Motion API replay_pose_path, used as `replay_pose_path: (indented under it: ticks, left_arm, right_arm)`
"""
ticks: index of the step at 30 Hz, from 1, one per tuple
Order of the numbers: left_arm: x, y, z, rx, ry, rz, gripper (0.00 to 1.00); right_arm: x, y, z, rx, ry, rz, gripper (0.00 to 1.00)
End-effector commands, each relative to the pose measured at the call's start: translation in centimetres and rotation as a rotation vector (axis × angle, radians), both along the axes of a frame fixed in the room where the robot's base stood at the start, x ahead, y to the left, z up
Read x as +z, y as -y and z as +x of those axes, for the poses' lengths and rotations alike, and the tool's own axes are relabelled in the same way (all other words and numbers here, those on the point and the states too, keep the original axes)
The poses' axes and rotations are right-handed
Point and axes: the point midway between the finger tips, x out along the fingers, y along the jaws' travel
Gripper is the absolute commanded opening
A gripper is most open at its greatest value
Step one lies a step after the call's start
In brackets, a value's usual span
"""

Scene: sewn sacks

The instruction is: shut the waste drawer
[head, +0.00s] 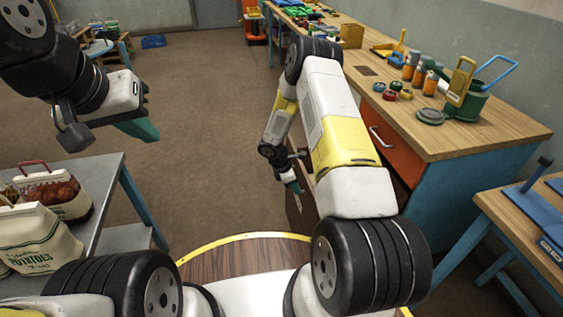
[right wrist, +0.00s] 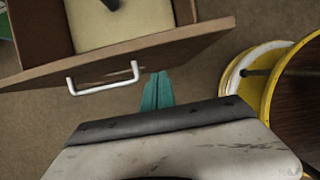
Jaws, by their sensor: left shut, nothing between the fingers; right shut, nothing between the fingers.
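The waste drawer (right wrist: 185,43) is pulled out in the right wrist view, with a brown front board and a white bar handle (right wrist: 104,86). In the head view its brown front (head: 300,214) shows low beside the bench, mostly hidden by my right arm. My right gripper (head: 296,187) is shut and empty at the drawer front. In the right wrist view its teal fingertips (right wrist: 157,76) lie just right of the handle, close to the board; whether they touch I cannot tell. My left gripper (head: 142,128) is shut and empty, up at the left, away from the drawer.
The workbench (head: 470,140) has a closed orange drawer (head: 395,154) and carries pots and tools. A grey table (head: 108,185) with sacks stands at left. A yellow-rimmed round platform (right wrist: 235,85) lies right of the drawer in the right wrist view. The floor left of the bench is clear.

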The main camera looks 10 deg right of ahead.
Motion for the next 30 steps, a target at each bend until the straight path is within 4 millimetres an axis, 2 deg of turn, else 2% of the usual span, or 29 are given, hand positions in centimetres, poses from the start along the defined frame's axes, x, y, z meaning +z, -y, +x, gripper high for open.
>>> replay_pose_path:
  ticks: [1, 6, 23, 30]
  left_arm:
    - [0.0, 0.0, 0.0, 0.000, 0.000, 0.000, 0.00]
    - [0.0, 0.0, 0.0, 0.000, 0.000, 0.000, 0.00]
    - [0.0, 0.0, 0.0, 0.000, 0.000, 0.000, 0.00]
    - [0.0, 0.0, 0.0, 0.000, 0.000, 0.000, 0.00]
  right_arm:
    - [0.3, 1.1, 0.2, -0.007, 0.005, -0.001, 0.00]
    - [0.3, 2.7, 0.2, -0.004, 0.005, 0.000, 0.00]
    - [0.3, 3.4, 0.3, -0.003, 0.004, -0.001, 0.00]
    - [0.3, 5.4, 0.3, -0.005, 0.004, -0.002, 0.00]
